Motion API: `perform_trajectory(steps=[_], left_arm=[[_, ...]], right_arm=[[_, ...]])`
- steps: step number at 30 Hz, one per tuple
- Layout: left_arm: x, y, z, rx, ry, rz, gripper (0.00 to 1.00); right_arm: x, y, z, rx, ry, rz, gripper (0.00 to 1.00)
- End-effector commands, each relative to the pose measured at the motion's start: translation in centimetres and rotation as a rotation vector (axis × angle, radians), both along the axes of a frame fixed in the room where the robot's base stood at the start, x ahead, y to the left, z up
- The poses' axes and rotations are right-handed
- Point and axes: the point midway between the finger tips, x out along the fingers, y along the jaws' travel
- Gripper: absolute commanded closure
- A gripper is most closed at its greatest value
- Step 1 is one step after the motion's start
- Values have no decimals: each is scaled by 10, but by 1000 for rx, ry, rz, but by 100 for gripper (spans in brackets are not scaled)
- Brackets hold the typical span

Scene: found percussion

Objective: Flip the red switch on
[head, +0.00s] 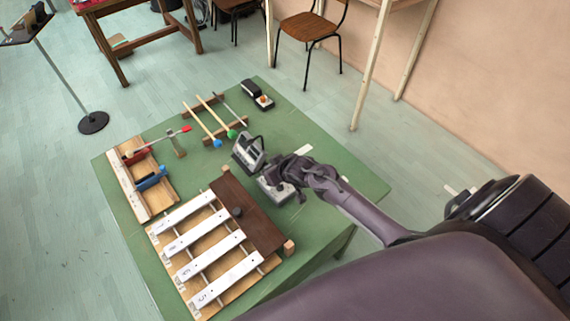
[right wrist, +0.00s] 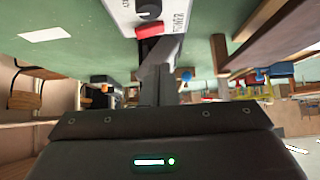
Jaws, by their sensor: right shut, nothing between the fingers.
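The red switch (right wrist: 150,31) shows in the right wrist view as a small red rocker on a white box (right wrist: 122,12) with a black knob and printed lettering. In the head view this box (head: 270,190) stands on the green table, partly under my right gripper; the red switch is hidden there. My right gripper (head: 285,178) is shut and empty, pointing at the box. Its fingertips, also in the right wrist view (right wrist: 163,48), are right by the red switch; I cannot tell whether they touch it. My left gripper is not in view.
A grey device with a slanted panel (head: 248,152) stands just left of my right gripper. A bar instrument (head: 262,222) lies in front, and a wooden board (head: 128,180) with red and blue parts is at left. Mallets (head: 205,122) rest behind.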

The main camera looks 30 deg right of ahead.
Motion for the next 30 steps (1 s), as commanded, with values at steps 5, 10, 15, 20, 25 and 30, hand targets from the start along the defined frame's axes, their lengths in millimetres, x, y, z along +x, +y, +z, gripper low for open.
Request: perform_trajectory(steps=[5,10,15,20,25,30], left_arm=[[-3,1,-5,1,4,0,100],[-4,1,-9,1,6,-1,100],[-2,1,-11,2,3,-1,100],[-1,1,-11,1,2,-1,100],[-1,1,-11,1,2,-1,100],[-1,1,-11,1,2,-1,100]], right_arm=[[-25,-4,24,-2,-4,1,100],[-46,-8,48,-2,-7,-1,100],[-61,-11,65,-2,-8,-3,100],[-67,-11,73,-2,-8,-2,100],[-68,-12,74,-2,-8,-4,100],[-67,-12,74,-2,-8,-4,100]])
